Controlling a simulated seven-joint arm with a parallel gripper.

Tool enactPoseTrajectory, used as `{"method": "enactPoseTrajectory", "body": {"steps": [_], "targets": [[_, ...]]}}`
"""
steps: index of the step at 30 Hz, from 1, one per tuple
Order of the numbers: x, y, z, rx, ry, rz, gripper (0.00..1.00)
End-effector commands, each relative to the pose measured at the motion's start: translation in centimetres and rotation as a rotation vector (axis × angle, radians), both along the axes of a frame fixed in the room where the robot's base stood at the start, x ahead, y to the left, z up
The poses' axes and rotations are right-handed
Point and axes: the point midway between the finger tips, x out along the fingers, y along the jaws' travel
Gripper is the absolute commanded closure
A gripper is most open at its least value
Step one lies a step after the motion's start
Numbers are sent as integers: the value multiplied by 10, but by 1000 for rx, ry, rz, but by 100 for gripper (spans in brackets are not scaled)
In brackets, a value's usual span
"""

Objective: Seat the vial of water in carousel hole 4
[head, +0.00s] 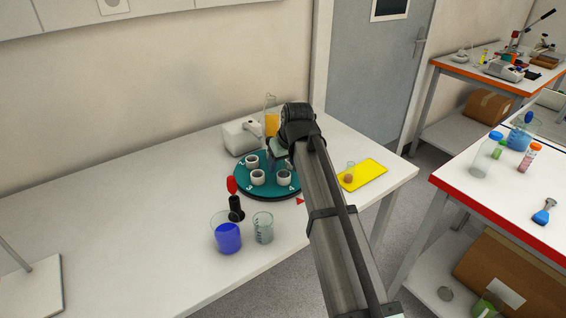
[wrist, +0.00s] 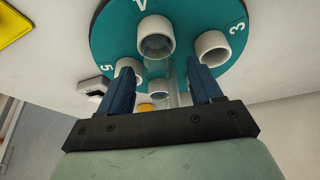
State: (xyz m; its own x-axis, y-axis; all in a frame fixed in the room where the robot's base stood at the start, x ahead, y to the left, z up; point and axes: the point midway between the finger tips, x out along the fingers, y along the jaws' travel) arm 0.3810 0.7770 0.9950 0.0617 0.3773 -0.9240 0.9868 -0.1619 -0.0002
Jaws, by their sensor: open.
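The teal carousel (head: 266,192) has white ringed holes and printed numbers. Hole 4 (head: 284,178) is at its front right in the head view; in the wrist view its white ring (wrist: 157,28) is at top centre, with a greyish inside. My gripper (wrist: 165,82) is open, its blue fingers apart over the carousel, behind hole 4 as seen from the head. A faint clear shape (wrist: 180,82) shows between the fingers; I cannot tell if it is the vial of water. In the head view my arm hides part of the carousel.
A beaker of blue liquid (head: 228,238), a clear beaker (head: 263,228) and a black stand with a red top (head: 236,208) are in front. A white device (head: 240,138) and orange juice (head: 271,124) are behind. A yellow mat (head: 368,176) lies right.

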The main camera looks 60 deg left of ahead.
Motion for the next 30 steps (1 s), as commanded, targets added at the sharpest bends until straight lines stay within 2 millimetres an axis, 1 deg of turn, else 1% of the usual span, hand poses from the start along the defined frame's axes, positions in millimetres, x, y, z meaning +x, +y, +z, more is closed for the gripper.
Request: {"method": "enactPoseTrajectory", "body": {"steps": [5, 12, 18, 24, 30], "targets": [[-1, -9, 22, 3, -1, 0, 35], [-4, -26, 64, 4, -1, -1, 35], [-6, -39, 95, 2, 0, -1, 35], [-7, -47, 115, 1, 0, -1, 35], [-8, -50, 123, 1, 0, -1, 35]]}}
